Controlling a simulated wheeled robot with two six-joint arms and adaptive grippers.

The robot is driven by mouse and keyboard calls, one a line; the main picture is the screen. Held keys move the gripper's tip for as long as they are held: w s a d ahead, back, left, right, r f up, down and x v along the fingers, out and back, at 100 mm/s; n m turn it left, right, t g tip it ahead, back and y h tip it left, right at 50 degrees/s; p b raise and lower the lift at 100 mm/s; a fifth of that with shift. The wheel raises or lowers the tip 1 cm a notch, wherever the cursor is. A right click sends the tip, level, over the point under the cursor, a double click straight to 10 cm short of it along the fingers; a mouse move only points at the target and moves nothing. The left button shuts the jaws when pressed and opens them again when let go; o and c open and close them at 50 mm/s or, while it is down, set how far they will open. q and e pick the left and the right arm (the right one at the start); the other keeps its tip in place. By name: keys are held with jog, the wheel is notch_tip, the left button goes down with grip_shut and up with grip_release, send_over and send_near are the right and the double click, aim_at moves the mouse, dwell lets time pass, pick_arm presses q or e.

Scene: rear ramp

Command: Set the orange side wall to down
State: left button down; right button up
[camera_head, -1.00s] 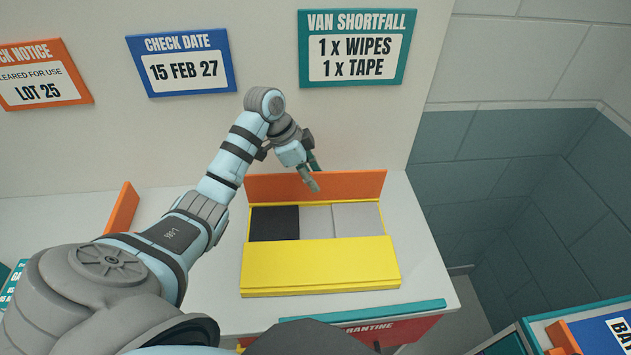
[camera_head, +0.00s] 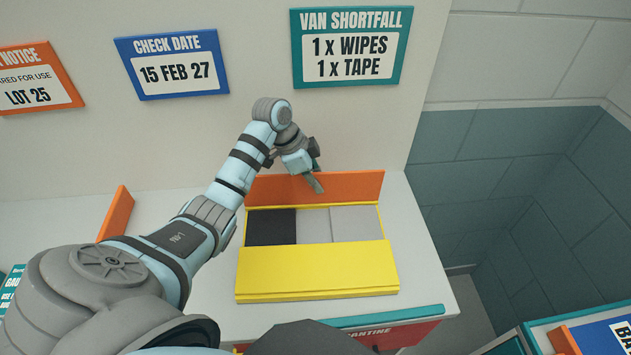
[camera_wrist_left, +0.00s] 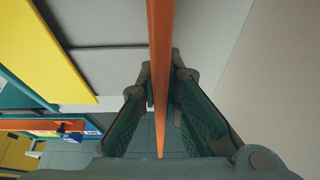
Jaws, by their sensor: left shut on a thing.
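The orange side wall (camera_head: 345,187) stands upright along the back edge of the yellow box in the head view. My left gripper (camera_head: 317,184) reaches down over the wall's top edge near its middle. In the left wrist view the wall (camera_wrist_left: 161,60) shows edge-on as an orange strip between the two fingers of my left gripper (camera_wrist_left: 162,100), which is shut on it. The yellow front panel (camera_head: 318,270) lies flat before the box's compartments, one dark and two light grey. My right gripper is not in view.
Another orange upright panel (camera_head: 117,214) stands on the counter at the left. A white wall with signs, including the van shortfall sign (camera_head: 349,47), rises close behind the box. A blue-and-orange case (camera_head: 590,335) is at the lower right.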

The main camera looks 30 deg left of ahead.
pick_arm(q)
jog(key=shift+s+d+r+t+y+p, duration=0.1)
jog(key=shift+s+d+t+y+p, duration=0.4)
jog(key=shift+p, duration=0.7)
jog(key=shift+s+d+m+t+y+p, duration=0.15)
jog(key=shift+s+m+t+y+p, duration=0.2)
jog(key=shift+t+p, duration=0.2)
jog(key=shift+s+d+f+m+t+y, duration=0.2)
jog(key=shift+s+d+f+t+y, duration=0.3)
jog(key=shift+t, duration=0.3)
jog(key=shift+s+d+f+m+t+y, duration=0.15)
jog(key=shift+s+d+f+t+y, duration=0.1)
jog(key=shift+s+t+y, duration=0.4)
jog(key=shift+w, duration=0.15)
